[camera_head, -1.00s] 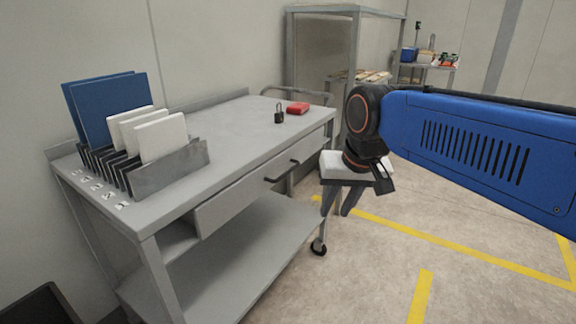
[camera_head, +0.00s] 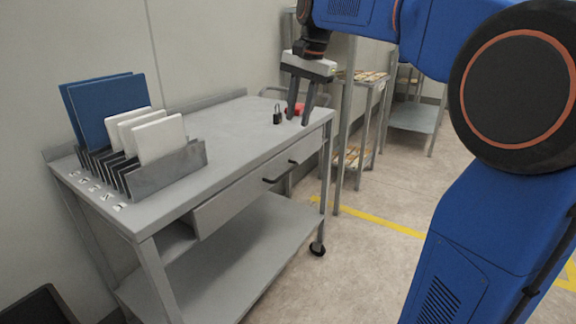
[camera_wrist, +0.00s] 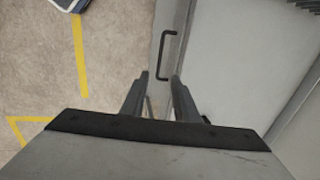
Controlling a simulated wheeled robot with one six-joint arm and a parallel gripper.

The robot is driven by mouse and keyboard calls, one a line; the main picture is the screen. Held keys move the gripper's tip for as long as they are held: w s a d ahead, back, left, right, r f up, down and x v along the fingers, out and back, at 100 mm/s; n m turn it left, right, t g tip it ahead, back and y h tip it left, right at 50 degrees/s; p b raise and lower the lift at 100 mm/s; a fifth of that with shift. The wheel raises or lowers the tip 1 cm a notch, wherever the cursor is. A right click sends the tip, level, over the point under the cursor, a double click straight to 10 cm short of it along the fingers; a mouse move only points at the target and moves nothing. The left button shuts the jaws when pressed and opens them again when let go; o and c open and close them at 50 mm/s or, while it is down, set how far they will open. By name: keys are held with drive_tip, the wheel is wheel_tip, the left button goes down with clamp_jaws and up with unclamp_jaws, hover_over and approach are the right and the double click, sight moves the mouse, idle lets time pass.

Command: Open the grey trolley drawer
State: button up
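The grey trolley (camera_head: 225,135) stands at the left, and its drawer (camera_head: 230,202) sits under the tabletop and looks shut. A dark bar handle (camera_head: 280,172) is on the drawer front. My gripper (camera_head: 298,121) points down, open and empty, near the right end of the trolley. Its fingers (camera_wrist: 159,78) are apart in the wrist view, and nothing is between them. I cannot tell its exact height against the tabletop. The handle is apart from the fingers.
On the tabletop are a rack (camera_head: 165,170) with blue and white plates, a black padlock (camera_head: 277,117) and a red item (camera_head: 294,109) partly behind my fingers. A grey shelf (camera_head: 340,130) stands behind on the right.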

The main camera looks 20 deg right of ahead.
sight(287, 171)
drive_tip(key=w+f, duration=0.1)
drive_tip(key=f, duration=0.4)
drive_tip(key=a+f, duration=0.1)
drive_tip(key=f, duration=0.5)
drive_tip(key=w+a+f, duration=0.1)
drive_tip(key=f, duration=0.5)
drive_tip(key=shift+w, duration=0.35)
clamp_jaws()
